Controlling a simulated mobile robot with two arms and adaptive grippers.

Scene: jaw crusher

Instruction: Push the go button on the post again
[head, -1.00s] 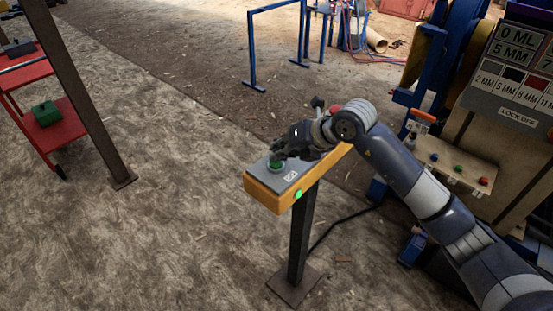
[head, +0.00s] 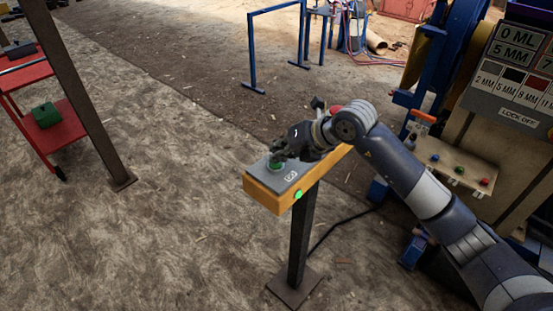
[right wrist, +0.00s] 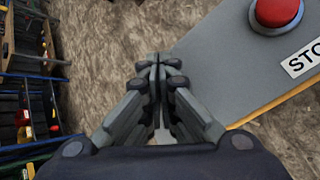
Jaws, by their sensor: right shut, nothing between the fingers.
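The post (head: 302,235) stands upright and carries a yellow box (head: 265,195) with a grey top. The green go button (head: 275,167) is on the left end of that top, partly covered by my right gripper (head: 279,152). The gripper's fingers are shut and empty, right at the button; I cannot tell whether they touch it. In the right wrist view the shut fingers (right wrist: 158,65) are beside the box's grey top (right wrist: 215,65), and the go button is hidden. A red stop button (right wrist: 276,12) shows at upper right there. My left gripper is not in view.
A small green light (head: 298,195) shows on the box's front side. A red cart (head: 60,130) and a dark pillar (head: 90,110) stand at the left. The crusher's control panel (head: 510,85) is at the right. The ground left of the post is clear.

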